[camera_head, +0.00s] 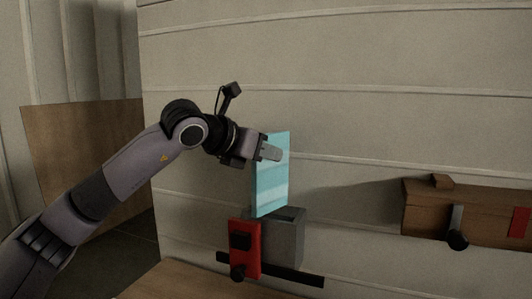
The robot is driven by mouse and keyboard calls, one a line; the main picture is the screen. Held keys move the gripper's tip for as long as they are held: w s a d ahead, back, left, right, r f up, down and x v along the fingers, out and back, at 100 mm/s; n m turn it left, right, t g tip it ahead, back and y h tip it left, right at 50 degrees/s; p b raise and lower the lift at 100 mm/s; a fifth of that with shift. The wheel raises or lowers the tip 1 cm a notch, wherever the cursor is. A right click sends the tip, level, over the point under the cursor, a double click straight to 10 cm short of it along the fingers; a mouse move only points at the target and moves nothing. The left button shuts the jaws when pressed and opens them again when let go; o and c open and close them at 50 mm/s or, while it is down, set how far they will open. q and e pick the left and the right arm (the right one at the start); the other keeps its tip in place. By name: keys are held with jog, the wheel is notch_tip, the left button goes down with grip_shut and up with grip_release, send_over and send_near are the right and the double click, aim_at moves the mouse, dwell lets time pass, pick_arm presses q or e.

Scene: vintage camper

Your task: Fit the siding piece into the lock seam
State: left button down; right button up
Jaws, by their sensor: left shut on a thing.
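The siding piece is a light blue, flat upright panel (272,185), tilted slightly. My left gripper (271,150), coming in from the left, is shut on its upper part. The panel's lower edge is at the top of a grey block (285,243); I cannot tell whether it touches the block or sits in it. Pale wall siding (340,130) with several horizontal seams stands behind. I cannot tell which one is the lock seam. My right gripper is not in view.
A red clamp-like part (244,250) stands in front of the grey block, with a dark bar (305,277) below. A brown wooden box (470,212) with a dark knob is at the right. A brown board (80,150) leans at the left. The wall above the panel is clear.

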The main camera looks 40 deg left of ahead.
pick_arm(q)
jog(key=shift+f+b, duration=0.6)
jog(key=shift+b, duration=0.1)
jog(key=c, duration=1)
grip_release()
jog(key=shift+r, duration=0.15)
jog(key=r+v, duration=0.1)
jog(key=v, duration=1.1)
